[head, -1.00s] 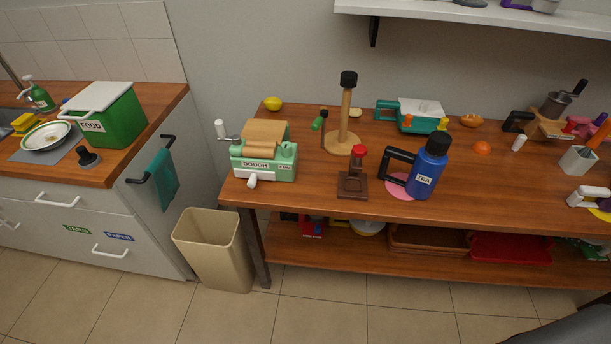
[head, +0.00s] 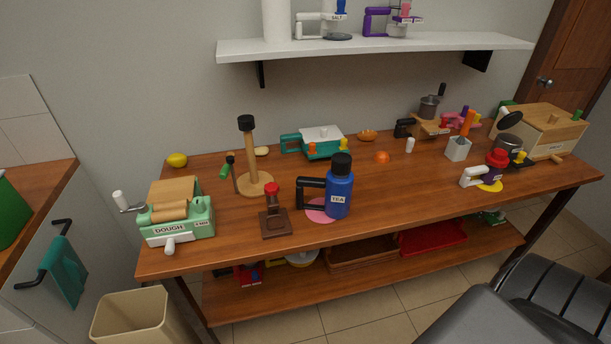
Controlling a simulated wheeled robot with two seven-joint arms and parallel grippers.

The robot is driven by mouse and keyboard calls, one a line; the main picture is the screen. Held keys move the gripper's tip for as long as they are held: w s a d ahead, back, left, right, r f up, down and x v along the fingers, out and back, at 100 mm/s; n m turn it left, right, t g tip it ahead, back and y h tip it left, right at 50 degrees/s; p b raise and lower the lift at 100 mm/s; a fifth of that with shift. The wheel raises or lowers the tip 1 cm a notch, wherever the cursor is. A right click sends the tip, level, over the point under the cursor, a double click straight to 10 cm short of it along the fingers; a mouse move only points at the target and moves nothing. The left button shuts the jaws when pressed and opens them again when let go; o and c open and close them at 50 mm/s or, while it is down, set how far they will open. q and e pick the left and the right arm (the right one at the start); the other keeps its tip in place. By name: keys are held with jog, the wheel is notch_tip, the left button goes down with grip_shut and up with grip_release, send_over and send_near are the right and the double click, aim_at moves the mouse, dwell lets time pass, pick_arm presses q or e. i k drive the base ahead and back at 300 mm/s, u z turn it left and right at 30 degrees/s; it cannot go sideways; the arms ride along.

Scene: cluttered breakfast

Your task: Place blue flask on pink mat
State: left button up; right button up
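The blue flask (head: 339,193) has a black cap, a black handle on its left and a TEA label. It stands upright near the front edge of the wooden table. The pink mat (head: 318,217) is a round disc under and to the left of the flask. The flask overlaps the mat's right part in this view, and its base hides how much of it rests on the mat. Neither of my grippers is in view.
A brown press with a red knob (head: 274,212) stands left of the mat. A wooden stand (head: 256,184) is behind it, and a green dough machine (head: 176,214) is at the left. A white shelf (head: 370,48) hangs above. A black chair (head: 520,300) is at front right.

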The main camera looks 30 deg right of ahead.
aim_at(338, 188)
jog(key=z, duration=0.6)
jog(key=k, duration=0.65)
jog(key=z, duration=0.9)
jog(key=i, duration=1)
jog(key=u, duration=0.5)
